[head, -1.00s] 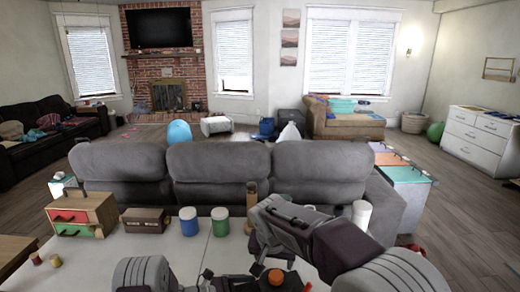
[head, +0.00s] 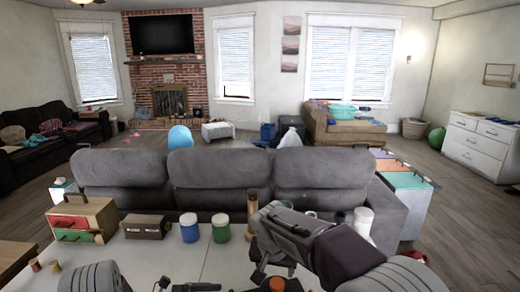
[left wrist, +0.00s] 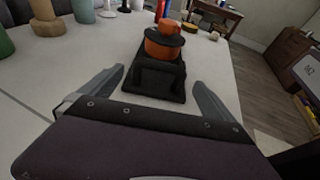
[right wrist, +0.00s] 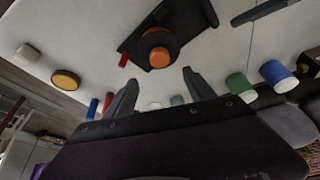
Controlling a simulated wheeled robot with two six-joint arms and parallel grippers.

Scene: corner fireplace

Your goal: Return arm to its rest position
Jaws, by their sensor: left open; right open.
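My left gripper (left wrist: 158,76) is open and empty. In the left wrist view its fingers point toward a black holder with an orange and black round piece (left wrist: 163,43) on the white table, with the holder lying between and beyond the fingertips. In the head view only part of my left arm shows at the bottom left. My right gripper (right wrist: 160,76) is open and empty. The same orange piece (right wrist: 159,57) shows just beyond its fingertips. In the head view my right arm reaches in from the lower right, and the orange top (head: 277,284) shows at the bottom edge.
The white table (head: 150,258) holds a blue jar (head: 189,230), a green jar (head: 221,227), a brown box (head: 145,227) and a small drawer unit (head: 85,219). A grey sofa (head: 222,176) stands right behind it. The table's front left part is mostly clear.

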